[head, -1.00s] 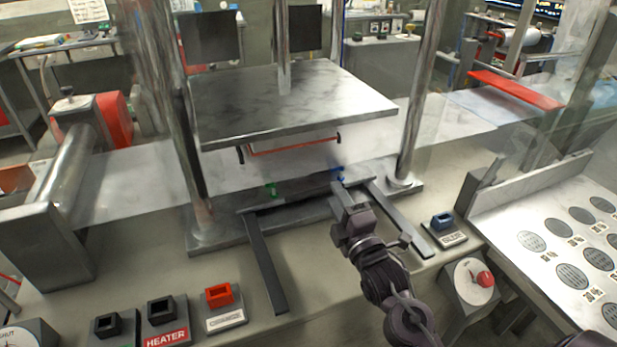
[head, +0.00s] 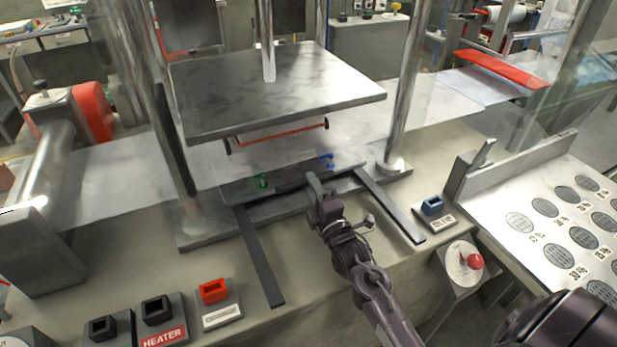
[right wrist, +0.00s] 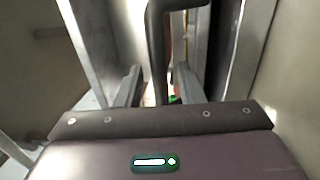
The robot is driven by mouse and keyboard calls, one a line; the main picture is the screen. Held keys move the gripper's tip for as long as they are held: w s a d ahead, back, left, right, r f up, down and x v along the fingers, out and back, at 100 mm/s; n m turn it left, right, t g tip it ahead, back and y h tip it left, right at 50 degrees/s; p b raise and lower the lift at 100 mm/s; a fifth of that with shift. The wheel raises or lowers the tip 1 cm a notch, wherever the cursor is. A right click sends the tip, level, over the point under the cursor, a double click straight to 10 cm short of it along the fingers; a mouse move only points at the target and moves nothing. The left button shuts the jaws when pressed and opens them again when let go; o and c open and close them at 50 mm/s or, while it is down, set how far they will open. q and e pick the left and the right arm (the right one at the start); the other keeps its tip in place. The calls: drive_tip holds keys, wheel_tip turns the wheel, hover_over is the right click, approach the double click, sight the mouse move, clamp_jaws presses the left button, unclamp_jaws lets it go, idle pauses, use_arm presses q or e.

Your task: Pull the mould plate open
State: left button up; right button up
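The mould plate (head: 235,192) is a flat grey plate low in the press, at the back of two dark rails (head: 262,262) that stick out to the front. A green clip (head: 263,181) and a blue clip (head: 327,161) show on it. A dark handle bar runs along its front edge; it also shows in the right wrist view as a dark bent bar (right wrist: 157,45). My right gripper (head: 315,182) is at this handle. In the right wrist view its fingers (right wrist: 157,82) stand apart on either side of the bar, with gaps visible. My left gripper is not in view.
The press's upper platen (head: 285,95) hangs above the plate between steel posts (head: 404,90). Switch boxes, one with a red block (head: 214,291) and one with a blue block (head: 432,206), flank the rails. A red-knob control (head: 474,261) is at right.

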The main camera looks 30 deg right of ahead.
drive_tip(key=shift+w+r, duration=0.25)
drive_tip(key=shift+w, duration=0.85)
clamp_jaws()
